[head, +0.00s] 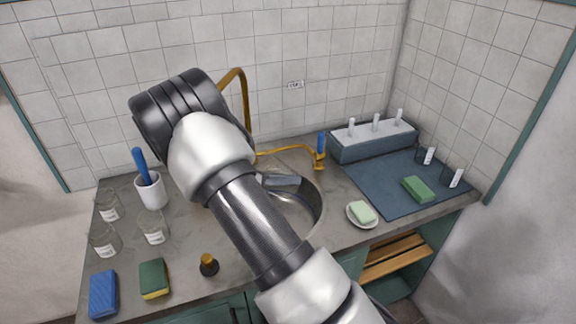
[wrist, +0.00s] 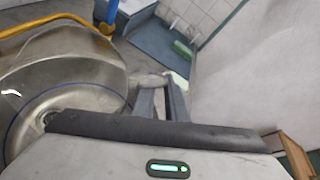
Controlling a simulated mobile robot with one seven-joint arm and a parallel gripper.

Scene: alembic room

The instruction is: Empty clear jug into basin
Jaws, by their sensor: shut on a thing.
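The round metal basin (head: 311,203) is set in the counter, partly hidden behind my arm in the head view. In the wrist view, the basin (wrist: 22,118) with its drain lies at the left. My gripper (wrist: 160,85) is shut at the basin's right side. It appears to hold the clear jug (wrist: 105,72) by its handle; the see-through wall spreads left over the basin. The jug's outline is hard to separate from the metal, and I cannot tell its tilt or contents.
A brass tap (head: 319,158) with a blue handle stands behind the basin. A soap dish (head: 362,224) and dark mat (head: 378,190) lie right.

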